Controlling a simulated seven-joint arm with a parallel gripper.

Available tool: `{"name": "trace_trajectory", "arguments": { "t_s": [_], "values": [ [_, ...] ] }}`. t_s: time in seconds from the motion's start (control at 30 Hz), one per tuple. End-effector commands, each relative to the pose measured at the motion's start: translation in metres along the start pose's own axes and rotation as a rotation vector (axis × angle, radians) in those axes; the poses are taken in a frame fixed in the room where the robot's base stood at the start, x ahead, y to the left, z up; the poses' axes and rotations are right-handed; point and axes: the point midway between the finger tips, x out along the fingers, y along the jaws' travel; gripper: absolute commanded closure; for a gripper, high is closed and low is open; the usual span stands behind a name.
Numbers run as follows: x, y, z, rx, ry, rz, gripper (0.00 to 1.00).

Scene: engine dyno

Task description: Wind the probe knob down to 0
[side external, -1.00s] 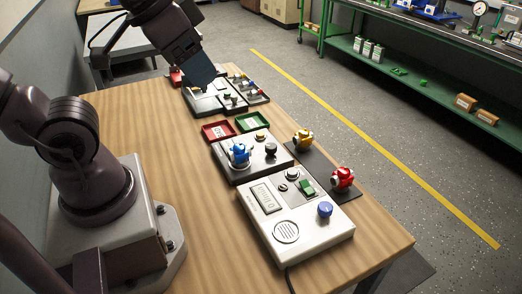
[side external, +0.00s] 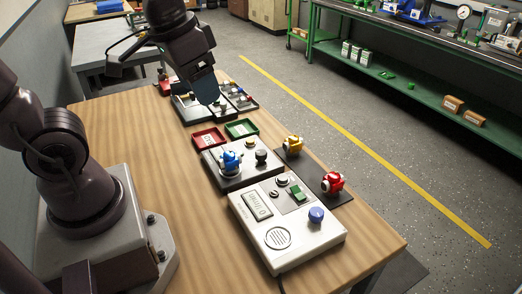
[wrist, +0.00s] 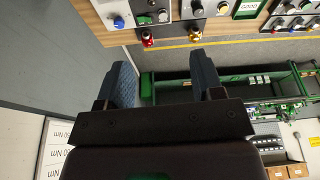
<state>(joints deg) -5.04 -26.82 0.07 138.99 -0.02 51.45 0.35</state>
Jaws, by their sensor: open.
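My gripper (side external: 207,98) is in the air over the far panels, and its fingers hide part of them. The wrist view shows it open and empty (wrist: 164,82), its two blue-grey fingers apart. A white box (side external: 243,228) with a small display, a green switch and a blue knob (side external: 316,215) stands nearest the camera. Behind it, a panel (side external: 229,181) holds a blue part and a black knob (side external: 261,157). The dark far panels (side external: 183,112) carry small knobs. I cannot tell which knob is the probe knob. The blue knob also shows in the wrist view (wrist: 119,22).
A red tray (side external: 208,139) and a green tray (side external: 242,129) lie between the panels. A yellow part (side external: 293,144) and a red part (side external: 332,182) stand on a dark mat at the right edge. The left part of the wooden table (side external: 128,128) is clear.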

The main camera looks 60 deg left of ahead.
Motion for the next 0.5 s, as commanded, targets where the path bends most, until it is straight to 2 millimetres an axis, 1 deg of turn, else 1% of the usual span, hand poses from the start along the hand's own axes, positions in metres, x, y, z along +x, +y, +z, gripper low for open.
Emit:
{"name": "trace_trajectory", "arguments": {
  "t_s": [0.03,0.13,0.27,0.37,0.4,0.47,0.5],
  "values": [
    [0.012,-0.006,-0.010,-0.004,-0.052,-0.005,0.39],
    [0.034,-0.017,-0.029,0.031,-0.127,-0.007,0.39],
    [0.068,-0.034,-0.053,0.125,-0.211,0.007,0.39],
    [0.099,-0.050,-0.070,0.224,-0.266,0.030,0.39],
    [0.113,-0.056,-0.075,0.270,-0.285,0.042,0.39],
    [0.132,-0.065,-0.083,0.343,-0.308,0.061,0.39],
    [0.145,-0.071,-0.088,0.395,-0.320,0.075,0.39]
  ]
}}
